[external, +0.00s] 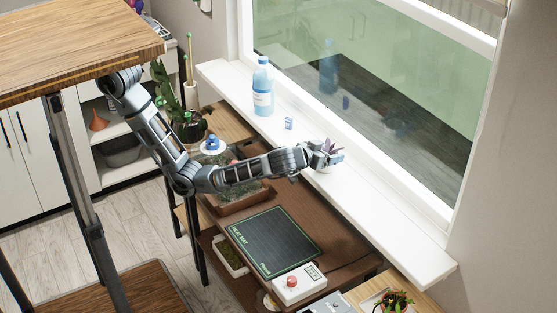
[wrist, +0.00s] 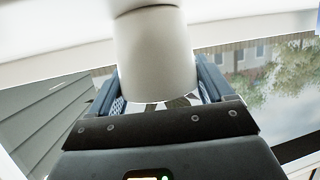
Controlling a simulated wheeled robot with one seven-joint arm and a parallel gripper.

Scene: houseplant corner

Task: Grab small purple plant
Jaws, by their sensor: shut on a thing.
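The small purple plant (external: 332,146) has pointed purple leaves and a white pot, and it is at the window sill. My gripper (external: 322,159) reaches over the sill from the left and is shut on the plant's pot. In the wrist view the plain white pot (wrist: 155,50) fills the space between the blue-grey fingers of my gripper (wrist: 158,82). Only a few leaf tips show there; my gripper body hides the rest. I cannot tell whether the pot touches the sill or is just above it.
The white window sill (external: 400,234) is clear to the right of the plant. A blue bottle (external: 263,88) and a small blue-and-white box (external: 289,123) stand to its left. The window glass is close behind. A heat mat (external: 272,242) lies on the brown table below.

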